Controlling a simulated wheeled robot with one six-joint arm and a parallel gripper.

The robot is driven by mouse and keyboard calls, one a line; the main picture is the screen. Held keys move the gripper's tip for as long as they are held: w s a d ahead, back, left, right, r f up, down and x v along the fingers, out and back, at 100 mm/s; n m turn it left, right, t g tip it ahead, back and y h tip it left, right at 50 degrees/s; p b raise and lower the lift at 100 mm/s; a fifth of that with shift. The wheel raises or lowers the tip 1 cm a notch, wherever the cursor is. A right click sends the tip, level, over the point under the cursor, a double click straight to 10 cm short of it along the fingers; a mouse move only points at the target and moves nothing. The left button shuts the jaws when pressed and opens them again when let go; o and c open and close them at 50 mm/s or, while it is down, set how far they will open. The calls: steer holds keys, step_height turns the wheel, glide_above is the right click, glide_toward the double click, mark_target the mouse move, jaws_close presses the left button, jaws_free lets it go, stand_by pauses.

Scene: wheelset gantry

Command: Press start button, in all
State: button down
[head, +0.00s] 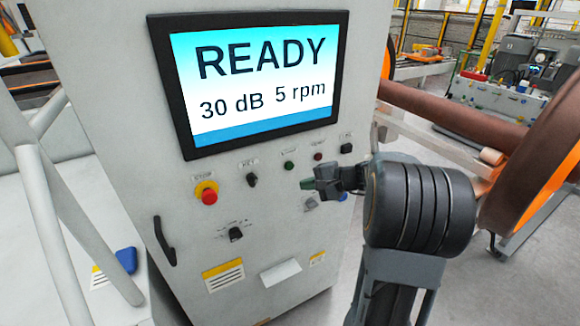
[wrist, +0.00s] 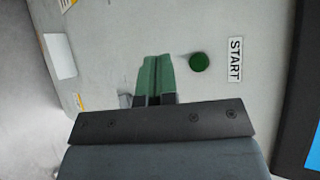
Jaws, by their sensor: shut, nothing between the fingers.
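The grey control cabinet (head: 130,120) has a row of controls below its screen. The green start button (head: 289,166) is in that row. In the wrist view the green button (wrist: 199,62) sits beside a START label (wrist: 235,59). My gripper (head: 307,184) is in front of the cabinet, a little below and right of the button. In the wrist view my gripper's green fingers (wrist: 154,72) are together and empty, left of the button and apart from it in the picture. I cannot tell how far the tips are from the panel.
The screen (head: 262,75) reads READY, 30 dB, 5 rpm. A red stop button (head: 209,195), a key switch (head: 252,180), a small red button (head: 318,156) and a black knob (head: 346,148) are nearby. A brown wheelset (head: 535,145) stands at right.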

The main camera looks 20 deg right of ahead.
mark_target(290, 166)
steer(key=w, duration=0.6)
steer(key=shift+a+p, duration=0.3)
steer(key=shift+a, duration=0.05)
steer(key=shift+w, duration=0.25)
stand_by(1.7)
steer(key=shift+w, duration=0.25)
steer(key=shift+w+a+b, duration=0.1)
steer(key=shift+w+b, duration=0.2)
steer(key=shift+w, duration=0.1)
stand_by(0.8)
steer(key=shift+s, duration=0.1)
steer(key=shift+s+b, duration=0.5)
steer(key=shift+s, duration=0.25)
